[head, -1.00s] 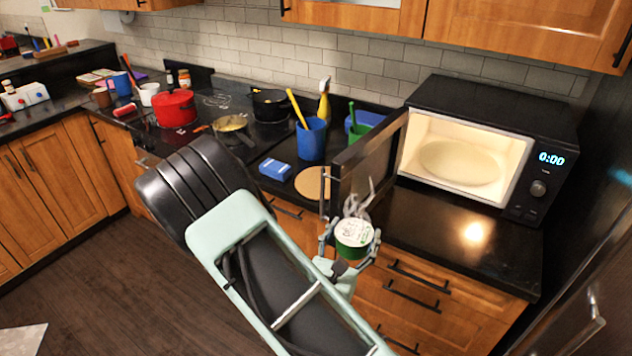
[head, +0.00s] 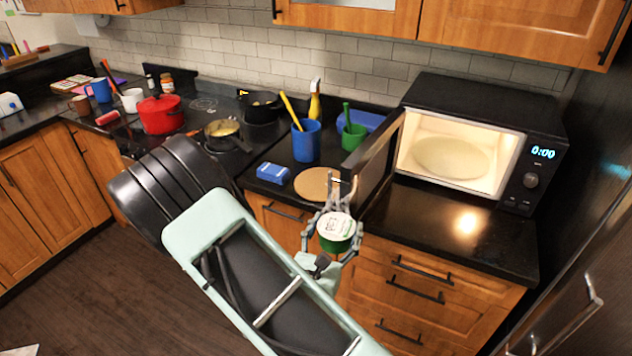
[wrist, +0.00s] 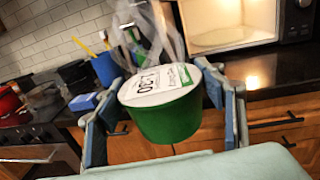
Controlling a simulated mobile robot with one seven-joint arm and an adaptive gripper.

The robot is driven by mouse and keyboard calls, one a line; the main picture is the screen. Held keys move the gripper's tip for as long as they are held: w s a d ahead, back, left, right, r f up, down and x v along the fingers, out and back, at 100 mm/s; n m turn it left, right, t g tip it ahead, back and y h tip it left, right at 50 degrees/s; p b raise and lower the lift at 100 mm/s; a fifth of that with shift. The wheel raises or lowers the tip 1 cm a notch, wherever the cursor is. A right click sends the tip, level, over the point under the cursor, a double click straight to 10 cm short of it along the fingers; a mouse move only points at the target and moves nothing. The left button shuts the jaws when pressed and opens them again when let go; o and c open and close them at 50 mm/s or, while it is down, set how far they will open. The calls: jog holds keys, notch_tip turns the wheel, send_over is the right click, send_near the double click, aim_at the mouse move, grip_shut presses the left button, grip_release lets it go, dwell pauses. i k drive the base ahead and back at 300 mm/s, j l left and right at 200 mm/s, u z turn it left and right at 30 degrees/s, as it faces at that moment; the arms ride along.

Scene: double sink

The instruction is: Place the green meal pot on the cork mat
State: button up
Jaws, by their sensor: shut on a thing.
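The green meal pot (head: 336,239) has a white printed lid and is held in my gripper (head: 333,250), in front of the counter drawers. In the wrist view the pot (wrist: 165,118) sits upright or nearly so between the two fingers of my gripper (wrist: 163,112), which are shut on its sides. The round cork mat (head: 312,184) lies on the black counter, beyond the pot and a little to its left, partly hidden by a clear, thin object and finger parts in front of it. I cannot make out the mat in the wrist view.
The open microwave door (head: 374,150) stands just right of the mat, and the microwave (head: 480,140) is lit and open. A blue box (head: 273,173) lies left of the mat. A blue cup (head: 307,141) and green cup (head: 353,137) stand behind it.

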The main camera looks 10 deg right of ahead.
aim_at(321, 183)
jog(key=i+j, duration=0.3)
jog(key=j, duration=0.15)
jog(key=i+l, duration=0.6)
jog(key=i, duration=0.15)
